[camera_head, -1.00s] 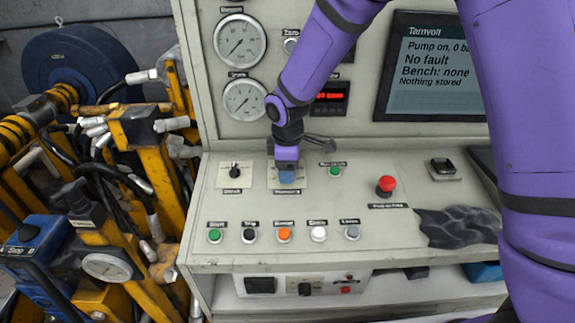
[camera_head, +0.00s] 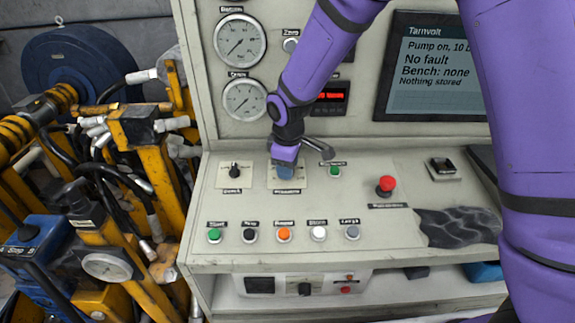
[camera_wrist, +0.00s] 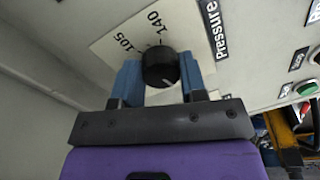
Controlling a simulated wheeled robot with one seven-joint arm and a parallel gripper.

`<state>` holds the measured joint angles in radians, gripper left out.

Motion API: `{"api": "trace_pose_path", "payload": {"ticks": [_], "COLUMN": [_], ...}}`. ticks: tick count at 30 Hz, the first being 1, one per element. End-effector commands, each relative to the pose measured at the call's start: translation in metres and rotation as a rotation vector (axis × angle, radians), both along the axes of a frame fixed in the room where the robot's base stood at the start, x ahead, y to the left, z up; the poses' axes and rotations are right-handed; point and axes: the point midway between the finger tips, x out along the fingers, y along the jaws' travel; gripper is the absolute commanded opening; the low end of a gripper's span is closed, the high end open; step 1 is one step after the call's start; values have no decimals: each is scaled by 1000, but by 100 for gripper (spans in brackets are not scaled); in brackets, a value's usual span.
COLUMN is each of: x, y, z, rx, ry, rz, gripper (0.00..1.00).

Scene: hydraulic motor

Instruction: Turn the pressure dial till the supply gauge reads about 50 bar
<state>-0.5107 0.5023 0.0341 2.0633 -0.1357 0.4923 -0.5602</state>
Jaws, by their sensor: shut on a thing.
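The pressure dial (camera_wrist: 160,68) is a black round knob on a white scale plate; 105 and 140 are legible beside it in the wrist view. My gripper (camera_wrist: 161,80) is shut on the dial, with one blue finger on each side. In the head view my gripper (camera_head: 285,170) covers the dial on the sloped panel. Two round white gauges, an upper one (camera_head: 240,40) and a lower one (camera_head: 244,99), sit on the upright panel; their labels and needles are too small to read surely. The screen (camera_head: 437,66) reads "Pump on, 10 b", cut off, and "No fault".
Another black knob (camera_head: 234,170) stands just left of my gripper and a green button (camera_head: 335,171) just right. A red mushroom button (camera_head: 386,184) and a dark cloth (camera_head: 457,227) lie further right. A row of buttons (camera_head: 284,235) runs along the front.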

Motion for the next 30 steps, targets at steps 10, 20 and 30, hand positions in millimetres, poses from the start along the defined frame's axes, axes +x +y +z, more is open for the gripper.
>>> {"api": "trace_pose_path", "payload": {"ticks": [10,20,30], "x": [0,-1,-2], "y": [0,1,1], "z": [1,1,1], "rx": [51,100,148], "ry": [-3,-5,-6], "rz": [-325,-634,-938], "gripper": [15,15,15]}}
